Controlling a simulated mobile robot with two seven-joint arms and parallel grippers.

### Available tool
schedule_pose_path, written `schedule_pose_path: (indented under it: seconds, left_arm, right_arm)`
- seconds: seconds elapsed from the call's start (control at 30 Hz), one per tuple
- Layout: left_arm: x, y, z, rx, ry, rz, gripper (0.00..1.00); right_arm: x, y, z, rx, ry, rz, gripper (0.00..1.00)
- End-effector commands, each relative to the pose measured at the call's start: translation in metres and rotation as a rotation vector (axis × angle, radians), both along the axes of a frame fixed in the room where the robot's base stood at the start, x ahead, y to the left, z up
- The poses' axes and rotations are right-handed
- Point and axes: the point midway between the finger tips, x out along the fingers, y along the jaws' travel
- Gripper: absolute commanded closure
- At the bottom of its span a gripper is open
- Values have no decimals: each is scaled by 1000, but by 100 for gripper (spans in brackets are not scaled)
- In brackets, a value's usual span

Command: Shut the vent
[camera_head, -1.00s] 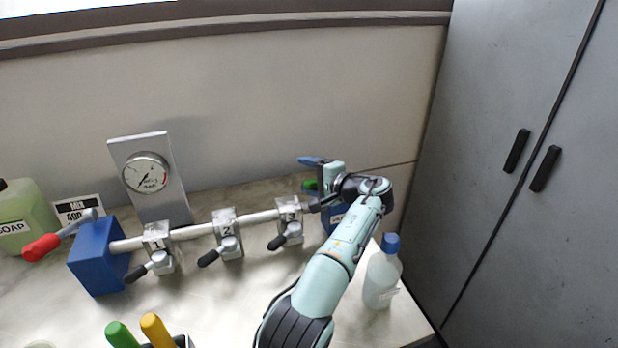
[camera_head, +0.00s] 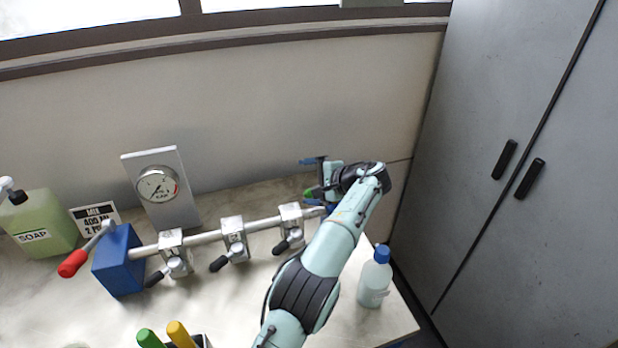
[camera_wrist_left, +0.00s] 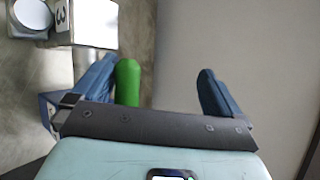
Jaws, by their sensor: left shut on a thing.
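A pipe (camera_head: 262,224) runs from a blue block (camera_head: 113,272) at left past several metal valves with black levers to a blue block, mostly hidden, behind my left wrist. A green handle (camera_head: 309,193) shows at that right end. My left gripper (camera_head: 318,178) is there, shut on the green handle, which also shows between the blue fingers in the left wrist view (camera_wrist_left: 128,82), close to the left finger. The handle's base is hidden. A red-tipped lever (camera_head: 75,262) is on the left block. My right gripper is not in view.
A pressure gauge (camera_head: 157,184) stands behind the pipe. A green soap bottle (camera_head: 45,226) and a sign (camera_head: 96,216) are at left. A blue-capped bottle (camera_head: 374,280) stands right of my arm. Green and yellow handles (camera_head: 178,333) stick up in front. Grey cabinets (camera_head: 560,230) are at right.

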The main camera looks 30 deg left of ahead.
Motion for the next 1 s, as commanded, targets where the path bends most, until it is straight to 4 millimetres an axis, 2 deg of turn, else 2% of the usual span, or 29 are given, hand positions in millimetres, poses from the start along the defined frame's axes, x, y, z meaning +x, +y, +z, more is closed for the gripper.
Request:
schedule_pose_path:
  seconds: [0.03,0.13,0.17,0.23,0.57,1.0]
  left_arm:
    - [4,7,173,199,-357,-16,24]
    - [4,7,172,200,-357,-18,24]
    - [0,0,12,6,-11,-1,24]
    - [0,0,12,6,-11,-1,33]
    - [-7,-20,15,2,-14,-3,47]
    - [-17,-48,17,-2,-8,-2,48]
  right_arm:
    - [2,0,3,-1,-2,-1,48]
    - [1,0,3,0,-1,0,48]
    - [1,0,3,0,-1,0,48]
    - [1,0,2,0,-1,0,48]
    - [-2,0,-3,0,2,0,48]
    - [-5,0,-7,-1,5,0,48]
